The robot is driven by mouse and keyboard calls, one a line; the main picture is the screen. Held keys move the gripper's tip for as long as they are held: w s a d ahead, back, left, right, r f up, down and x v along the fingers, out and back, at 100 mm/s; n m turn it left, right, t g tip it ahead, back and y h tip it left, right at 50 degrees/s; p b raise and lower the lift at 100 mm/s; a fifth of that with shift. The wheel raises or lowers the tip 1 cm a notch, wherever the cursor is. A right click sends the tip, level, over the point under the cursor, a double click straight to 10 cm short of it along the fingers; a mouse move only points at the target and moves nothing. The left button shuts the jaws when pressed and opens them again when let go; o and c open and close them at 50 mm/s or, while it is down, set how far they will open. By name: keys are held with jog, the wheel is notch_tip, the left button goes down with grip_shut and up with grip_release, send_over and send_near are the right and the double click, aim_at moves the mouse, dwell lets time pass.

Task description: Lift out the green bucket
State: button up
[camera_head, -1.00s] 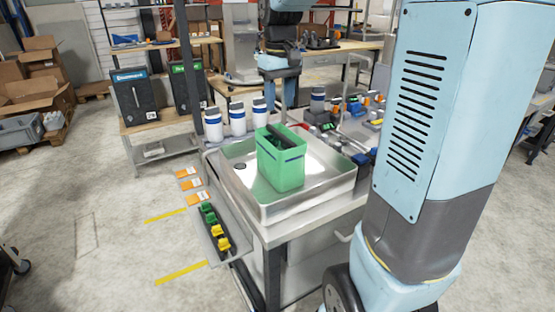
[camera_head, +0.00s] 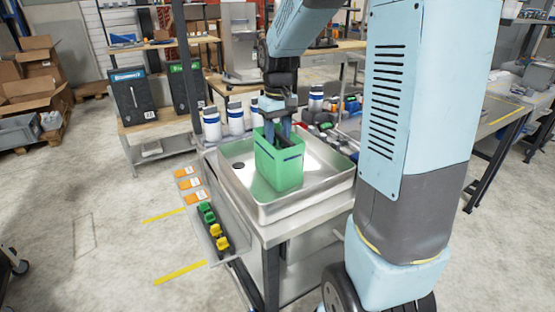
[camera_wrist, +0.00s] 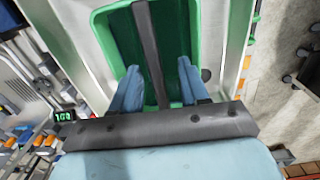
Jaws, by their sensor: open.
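The green bucket (camera_head: 279,165) stands upright in the metal sink basin (camera_head: 310,196), with a dark handle bar across its top. My gripper (camera_head: 278,130) is above the bucket, pointing down, its fingers at the level of the rim. In the wrist view, the bucket (camera_wrist: 198,30) opens below my gripper (camera_wrist: 158,82). Its dark handle (camera_wrist: 148,45) runs between my two spread blue fingers, one on each side and apart from it. The gripper is open and holds nothing. How deep the fingertips reach is hard to tell.
White bottles with blue caps (camera_head: 236,118) stand behind the basin. Small tools and coloured parts (camera_head: 325,130) lie at its back right. A shelf with green and yellow clips (camera_head: 214,229) hangs at the front left. The basin's walls surround the bucket, with free room at its right.

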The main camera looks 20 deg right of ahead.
jog(key=shift+w+d+f, duration=0.1)
jog(key=shift+f, duration=1.6)
jog(key=shift+c, duration=0.3)
grip_shut()
jog(key=shift+r, duration=0.1)
